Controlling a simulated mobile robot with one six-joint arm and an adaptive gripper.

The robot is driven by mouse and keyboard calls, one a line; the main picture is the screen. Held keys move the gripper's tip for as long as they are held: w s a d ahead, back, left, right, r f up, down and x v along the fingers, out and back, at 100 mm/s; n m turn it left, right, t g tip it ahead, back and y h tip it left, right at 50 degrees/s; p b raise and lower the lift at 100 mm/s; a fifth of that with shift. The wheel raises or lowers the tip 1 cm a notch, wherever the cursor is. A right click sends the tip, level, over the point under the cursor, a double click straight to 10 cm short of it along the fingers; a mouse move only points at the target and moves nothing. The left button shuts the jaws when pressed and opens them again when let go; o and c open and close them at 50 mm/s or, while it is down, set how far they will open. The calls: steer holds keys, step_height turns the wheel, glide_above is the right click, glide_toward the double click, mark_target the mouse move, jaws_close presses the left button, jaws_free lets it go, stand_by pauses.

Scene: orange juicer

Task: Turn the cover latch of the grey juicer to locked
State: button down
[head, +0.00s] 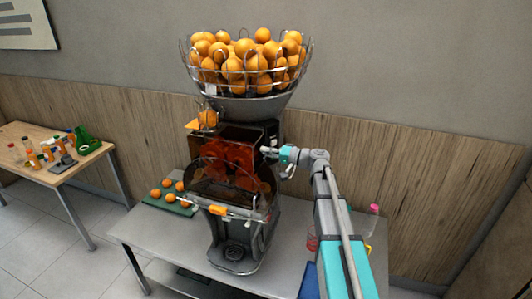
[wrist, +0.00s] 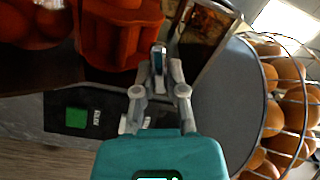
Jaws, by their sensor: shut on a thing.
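The grey juicer (head: 264,222) stands on the table, with a dark see-through cover (head: 225,182) over its front and orange-red drums behind it. My gripper (head: 268,151) reaches in from the right at the upper right of the cover. In the wrist view my gripper (wrist: 159,62) is shut on a small, narrow grey-blue piece, seemingly the cover latch (wrist: 158,58). The fingers hide much of it, so I cannot tell its turn position. A green button (wrist: 76,118) shows on the juicer's dark side panel.
A wire basket full of oranges (head: 248,62) sits on top, close beside my gripper in the wrist view. A green board with oranges (head: 153,201) is left of the juicer. A pink-capped bottle (head: 373,215) stands right, near my arm. A wooden table (head: 38,175) is far left.

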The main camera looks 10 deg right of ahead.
steer(key=m, duration=0.4)
steer(key=shift+f, duration=0.2)
stand_by(0.4)
steer(key=c, duration=0.7)
jaws_free()
steer(key=shift+d, duration=0.2)
steer(key=shift+v, duration=5.85)
steer(key=shift+s, duration=0.1)
